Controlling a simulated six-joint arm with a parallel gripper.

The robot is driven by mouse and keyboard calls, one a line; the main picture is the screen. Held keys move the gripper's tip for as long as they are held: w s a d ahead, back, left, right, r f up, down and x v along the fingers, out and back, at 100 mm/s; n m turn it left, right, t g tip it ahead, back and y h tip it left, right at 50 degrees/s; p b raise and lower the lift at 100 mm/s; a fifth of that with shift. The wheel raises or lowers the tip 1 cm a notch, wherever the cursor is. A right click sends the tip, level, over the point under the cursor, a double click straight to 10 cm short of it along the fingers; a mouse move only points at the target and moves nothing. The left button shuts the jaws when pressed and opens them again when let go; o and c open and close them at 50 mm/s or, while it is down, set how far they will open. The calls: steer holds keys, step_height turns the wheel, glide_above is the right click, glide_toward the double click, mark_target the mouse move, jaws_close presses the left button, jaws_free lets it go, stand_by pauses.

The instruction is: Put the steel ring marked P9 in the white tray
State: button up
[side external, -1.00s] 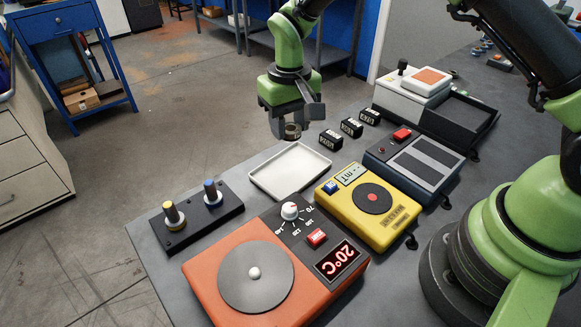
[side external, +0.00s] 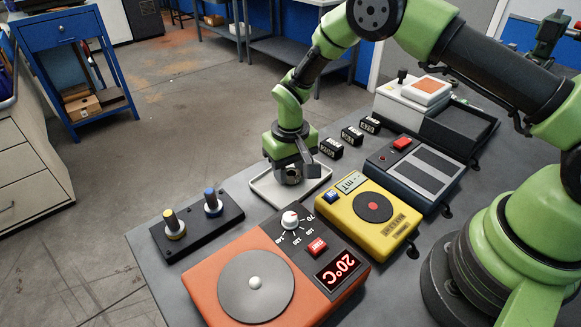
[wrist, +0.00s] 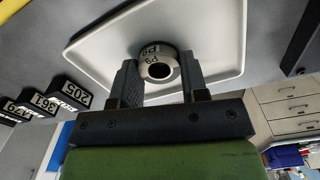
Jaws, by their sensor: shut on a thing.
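A steel ring (wrist: 161,65) with a round hole is between my gripper's fingers in the wrist view, and its rim reads P9. My gripper (side external: 292,178) is shut on it; the fingers also show in the wrist view (wrist: 160,85). The white tray (side external: 318,187) lies directly below the gripper and ring. It also shows in the wrist view (wrist: 100,55), behind the ring. The ring is low over the tray, within its rim; I cannot tell whether it touches the tray floor. In the side view the fingers mostly hide the ring.
Black number blocks (side external: 352,136) stand behind the tray. A yellow scale (side external: 367,208) is close at its right and an orange hotplate (side external: 270,275) in front. A black stand (side external: 198,224) with two posts is at the left.

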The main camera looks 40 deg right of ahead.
steer(key=o, duration=1)
steer(key=s+d+r+m+t+y, duration=0.15)
steer(key=s+r, duration=0.25)
steer(key=r, duration=1)
steer(key=s+d+r+n+t, duration=0.15)
steer(key=s+r, duration=0.25)
steer(key=r, duration=0.9)
steer(key=shift+s+r+m+t+y, duration=0.1)
steer(key=shift+s+r+m+t, duration=0.4)
steer(key=shift+s, duration=2.05)
steer(key=shift+s+r+m+t+y, duration=0.15)
steer(key=shift+s+r+t, duration=0.65)
steer(key=shift+s, duration=1.8)
steer(key=shift+s+r+m+t, duration=0.45)
steer(key=shift+s+t, duration=0.35)
steer(key=shift+s, duration=1.75)
